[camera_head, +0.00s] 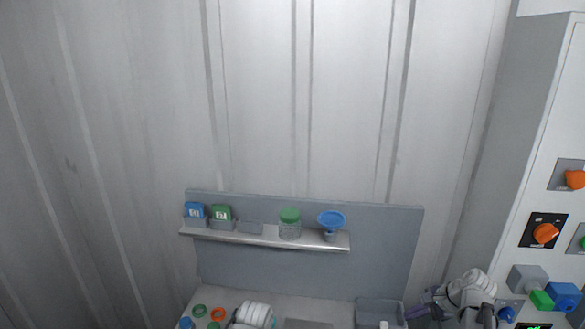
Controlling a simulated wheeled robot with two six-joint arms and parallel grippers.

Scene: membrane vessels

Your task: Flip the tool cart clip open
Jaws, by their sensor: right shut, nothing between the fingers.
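I cannot make out the tool cart clip in this view. A bench or cart top (345,298) with a grey back panel (385,245) stands at the bottom middle, and it is cut off by the lower edge. My right gripper (416,311) is at the lower right, beside a grey bin, shut with nothing seen between its fingers. My left arm seems to show as a white ribbed part at the bottom, left of centre. The fingers of my left gripper cannot be made out.
The grey bin (380,306) is at the right. Coloured rings lie at left. A control cabinet (555,120) stands at right.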

